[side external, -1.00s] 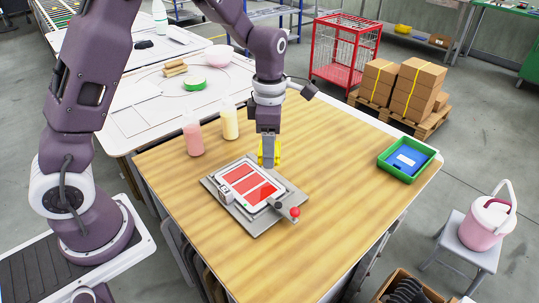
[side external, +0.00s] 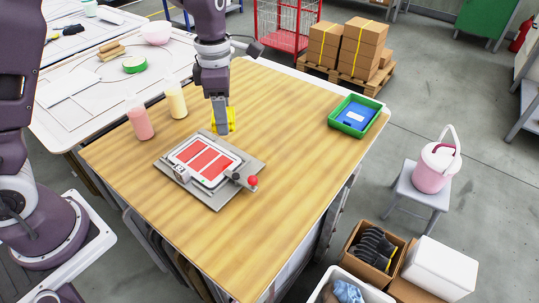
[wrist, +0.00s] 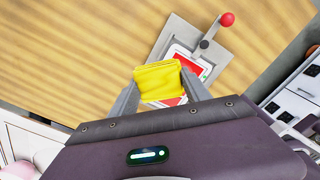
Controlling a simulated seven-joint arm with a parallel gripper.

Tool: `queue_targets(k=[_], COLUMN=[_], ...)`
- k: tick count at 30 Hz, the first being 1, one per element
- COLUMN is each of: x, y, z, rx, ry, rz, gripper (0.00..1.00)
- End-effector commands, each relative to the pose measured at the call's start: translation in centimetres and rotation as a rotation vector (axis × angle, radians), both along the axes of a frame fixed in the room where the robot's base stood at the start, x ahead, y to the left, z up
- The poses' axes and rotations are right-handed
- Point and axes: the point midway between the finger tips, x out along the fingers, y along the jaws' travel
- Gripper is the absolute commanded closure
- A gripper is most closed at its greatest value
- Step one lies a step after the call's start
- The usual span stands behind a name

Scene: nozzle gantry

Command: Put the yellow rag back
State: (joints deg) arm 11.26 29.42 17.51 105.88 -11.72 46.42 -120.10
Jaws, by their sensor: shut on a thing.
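My gripper (side external: 222,126) is shut on the yellow rag (side external: 231,117), close to the back edge of the grey plate fixture. In the wrist view the folded rag (wrist: 158,80) fills the space between the two fingers and hides part of the fixture (wrist: 190,48). The fixture (side external: 217,196) carries a white-framed panel with red areas (side external: 205,160) and a lever with a red knob (side external: 253,181). I cannot tell whether the rag touches the table or hangs just above it.
Pink (side external: 141,124) and cream (side external: 176,102) bottles stand left of my gripper. A green tray (side external: 337,127) with a blue item is at the table's right. Beyond the front edge are a white bin (side external: 318,290) holding blue cloth, and cardboard boxes (side external: 351,249). The table's front is clear.

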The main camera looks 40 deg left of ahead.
Motion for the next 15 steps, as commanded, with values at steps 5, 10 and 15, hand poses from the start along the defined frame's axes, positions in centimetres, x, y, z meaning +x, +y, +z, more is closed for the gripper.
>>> queue_targets(k=[5,10,15], x=[3.2,5.6,6.3], y=[-4.9,-11.5,-15.7], z=[0.1,0.1,0.0], rx=[0.002,0.002,-0.001], ry=[-0.002,-0.001,0.0], rz=[-0.242,-0.536,-0.717], gripper=[0.82,0.82,0.82])
